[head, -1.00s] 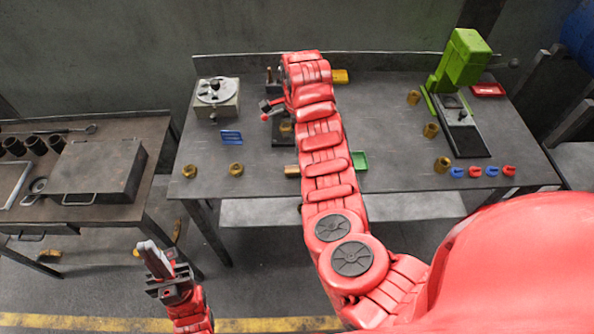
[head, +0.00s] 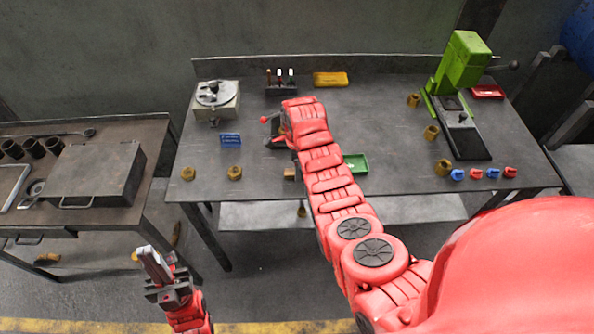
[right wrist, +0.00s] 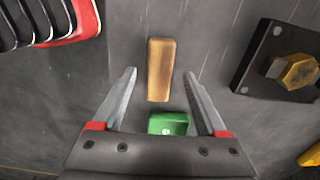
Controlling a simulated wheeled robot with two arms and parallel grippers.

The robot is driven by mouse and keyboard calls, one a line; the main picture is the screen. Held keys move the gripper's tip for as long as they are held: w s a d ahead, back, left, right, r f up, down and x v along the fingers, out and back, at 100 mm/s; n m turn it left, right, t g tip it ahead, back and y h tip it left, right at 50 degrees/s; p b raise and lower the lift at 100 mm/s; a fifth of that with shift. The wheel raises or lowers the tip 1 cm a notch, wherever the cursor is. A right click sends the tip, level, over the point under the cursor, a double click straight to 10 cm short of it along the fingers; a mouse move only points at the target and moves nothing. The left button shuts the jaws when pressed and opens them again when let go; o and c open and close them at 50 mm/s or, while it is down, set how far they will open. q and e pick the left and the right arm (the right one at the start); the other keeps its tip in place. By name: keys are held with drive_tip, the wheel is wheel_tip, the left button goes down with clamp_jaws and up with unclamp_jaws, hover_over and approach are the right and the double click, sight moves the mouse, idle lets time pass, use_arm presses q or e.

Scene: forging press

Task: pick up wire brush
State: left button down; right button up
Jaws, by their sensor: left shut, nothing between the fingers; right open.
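A brown, wood-coloured block with rounded corners, which looks like the wire brush (right wrist: 160,70), lies on the workbench. Its bristles do not show. It also appears in the head view (head: 290,174), left of my right forearm near the bench's front. In the right wrist view my right gripper (right wrist: 165,100) is open, its fingers spread either side of the block's line, with the block ahead between and beyond the tips. Nothing is held. In the head view the fingers are hidden by my arm. My left gripper (head: 150,262) is shut and empty, low in front of the bench.
A green tray (head: 357,163) lies right of the block. A dark fixture with a brass nut (right wrist: 262,70) stands beside it. A yellow bin (head: 330,79), tool holder (head: 281,88) and green press (head: 462,75) stand farther back.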

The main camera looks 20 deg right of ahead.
drive_tip(key=shift+f, duration=1.35)
clamp_jaws()
